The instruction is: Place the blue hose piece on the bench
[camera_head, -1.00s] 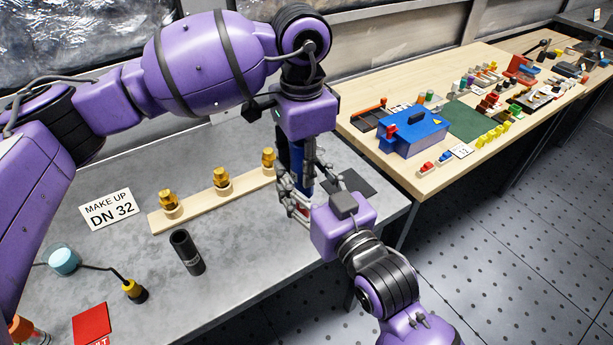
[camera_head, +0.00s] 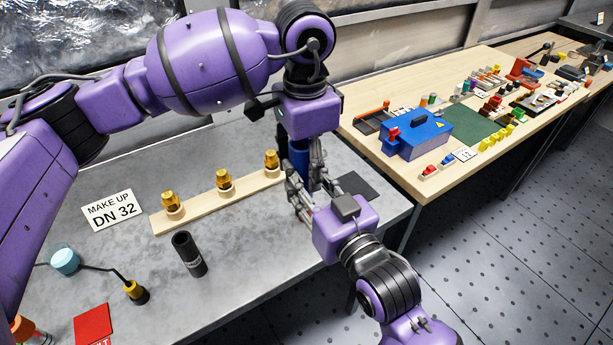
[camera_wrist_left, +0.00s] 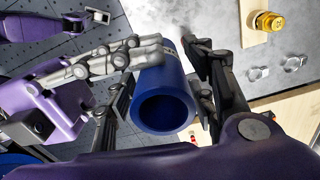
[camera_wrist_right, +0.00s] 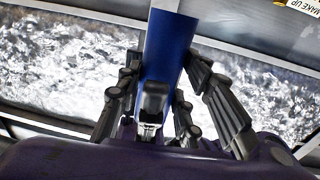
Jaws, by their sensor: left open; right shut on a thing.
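The blue hose piece (camera_head: 299,155) is a blue tube held upright above the right end of the grey bench (camera_head: 255,250). My right gripper (camera_head: 312,183) reaches in from the lower right and is shut on it. My left gripper (camera_head: 300,165) comes from above, open, with its fingers around the same hose. In the left wrist view the hose (camera_wrist_left: 162,90) shows its open end between my left fingers, with my right gripper's grey fingers across it. In the right wrist view the hose (camera_wrist_right: 168,45) rises between my right fingers. Fingers hide its lower part in the head view.
A wooden strip (camera_head: 200,208) with three brass fittings lies left of the grippers. A black tube (camera_head: 188,254) stands before it, near a "MAKE UP DN 32" card (camera_head: 112,210). A dark mat (camera_head: 357,184) lies just right of the grippers. A wooden table (camera_head: 440,185) with a blue toolbox stands beyond.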

